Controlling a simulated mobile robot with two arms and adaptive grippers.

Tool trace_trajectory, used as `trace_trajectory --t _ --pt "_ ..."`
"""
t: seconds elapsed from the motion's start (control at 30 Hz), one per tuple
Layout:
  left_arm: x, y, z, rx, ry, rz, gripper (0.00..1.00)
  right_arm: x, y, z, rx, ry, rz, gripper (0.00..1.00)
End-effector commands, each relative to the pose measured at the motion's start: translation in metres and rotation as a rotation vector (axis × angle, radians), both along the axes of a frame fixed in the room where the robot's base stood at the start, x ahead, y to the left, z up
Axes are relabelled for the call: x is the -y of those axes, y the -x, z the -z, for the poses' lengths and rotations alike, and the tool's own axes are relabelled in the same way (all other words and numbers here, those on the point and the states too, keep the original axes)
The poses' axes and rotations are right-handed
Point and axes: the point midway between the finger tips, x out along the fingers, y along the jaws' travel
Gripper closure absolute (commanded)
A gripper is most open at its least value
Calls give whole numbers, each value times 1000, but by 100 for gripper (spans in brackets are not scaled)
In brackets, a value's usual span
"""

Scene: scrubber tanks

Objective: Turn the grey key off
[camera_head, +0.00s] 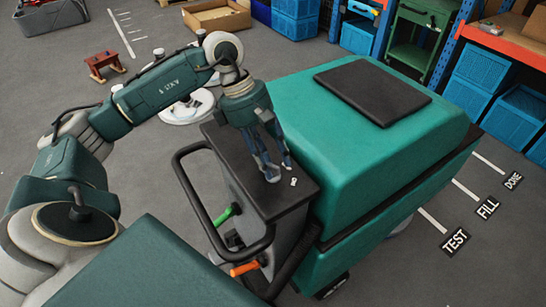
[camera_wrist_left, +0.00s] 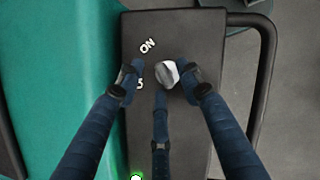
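The grey key (camera_wrist_left: 167,74) is a small light-grey knob on the dark control panel (camera_wrist_left: 185,30) of the green scrubber. A white "ON" label (camera_wrist_left: 147,46) is above and left of it in the left wrist view, and a second label is mostly covered by a finger. My left gripper (camera_wrist_left: 162,86) is over the panel, its fingers spread around the key. The key lies nearer the right finger; I cannot tell whether they touch. In the head view my left gripper (camera_head: 277,172) points down at the panel and the key is hidden. My right gripper is not in view.
The scrubber's black handle loop (camera_head: 190,195) surrounds the panel's near side, with a green lever (camera_head: 228,213) and an orange lever (camera_head: 245,268) below. A green light (camera_wrist_left: 136,178) glows on the panel. Blue crates (camera_head: 483,68) stand at the right; floor labels include "TEST" (camera_head: 455,241).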

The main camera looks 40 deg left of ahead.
Motion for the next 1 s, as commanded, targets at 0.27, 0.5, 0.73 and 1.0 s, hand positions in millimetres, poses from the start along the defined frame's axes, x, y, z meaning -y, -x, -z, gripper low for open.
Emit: trace_trajectory --t 0.27,0.5,0.73,1.0 --pt "3 0 8 2 0 0 64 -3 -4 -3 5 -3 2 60" --pt "3 0 8 1 0 1 87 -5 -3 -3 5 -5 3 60" --pt "3 0 8 2 0 -1 100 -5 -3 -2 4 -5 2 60" --pt "2 0 10 3 -3 -54 100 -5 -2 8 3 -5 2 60"
